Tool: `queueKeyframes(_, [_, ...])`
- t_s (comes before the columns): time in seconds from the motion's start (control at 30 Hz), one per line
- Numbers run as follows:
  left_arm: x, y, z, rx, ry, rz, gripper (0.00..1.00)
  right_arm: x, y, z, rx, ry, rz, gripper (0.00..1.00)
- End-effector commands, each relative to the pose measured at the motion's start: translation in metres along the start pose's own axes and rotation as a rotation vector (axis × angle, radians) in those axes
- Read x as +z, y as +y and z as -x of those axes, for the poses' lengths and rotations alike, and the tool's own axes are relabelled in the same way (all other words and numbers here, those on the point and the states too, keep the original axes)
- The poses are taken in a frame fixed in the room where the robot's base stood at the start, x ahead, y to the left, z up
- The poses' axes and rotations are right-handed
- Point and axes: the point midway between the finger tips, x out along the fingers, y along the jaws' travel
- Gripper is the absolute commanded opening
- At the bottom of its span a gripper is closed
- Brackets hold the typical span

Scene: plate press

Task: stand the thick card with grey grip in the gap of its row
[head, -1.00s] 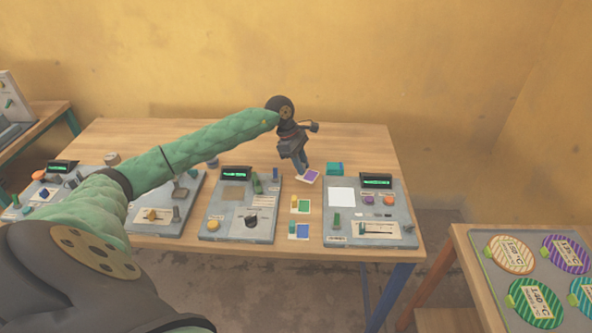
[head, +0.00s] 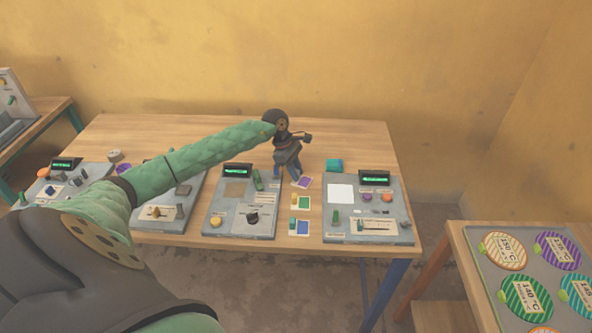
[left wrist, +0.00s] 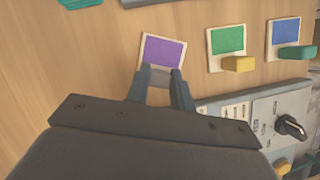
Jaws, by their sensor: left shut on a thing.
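The card with the grey grip has a purple face; this purple card (head: 303,182) also shows in the left wrist view (left wrist: 163,52). My left gripper (head: 287,174) is shut on its grey grip (left wrist: 159,75), and the card sits tilted at the fingertips, low over the table. I cannot tell whether it touches the wood. A green card with a yellow grip (left wrist: 228,42) and a blue card with a teal grip (left wrist: 286,33) stand in line with it, nearer the front edge in the head view. My right gripper is not in view.
A grey panel with knobs (head: 237,222) lies left of the cards, and another grey panel (head: 341,220) lies right. A side table with a tray of striped discs (head: 474,238) is at right.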

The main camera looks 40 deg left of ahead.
Motion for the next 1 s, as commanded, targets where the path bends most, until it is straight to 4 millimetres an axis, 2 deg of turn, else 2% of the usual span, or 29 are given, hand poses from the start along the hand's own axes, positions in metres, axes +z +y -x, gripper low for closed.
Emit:
queueKeyframes(0.4, [-0.0010, 0.0002, -0.0023, 0.001, 0.000, 0.000, 0.01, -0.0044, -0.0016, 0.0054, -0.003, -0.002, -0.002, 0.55])
queueKeyframes(0.43, [-0.0010, 0.0002, -0.0022, 0.001, 0.000, 0.000, 0.25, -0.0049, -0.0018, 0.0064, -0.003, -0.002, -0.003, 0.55])
queueKeyframes(0.53, [-0.0008, 0.0002, -0.0019, 0.000, 0.000, 0.000, 0.45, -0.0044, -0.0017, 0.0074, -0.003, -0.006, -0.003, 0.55])
queueKeyframes(1.0, [0.0001, 0.0001, 0.0000, 0.000, 0.000, 0.000, 0.45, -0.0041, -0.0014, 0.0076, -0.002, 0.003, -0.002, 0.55])
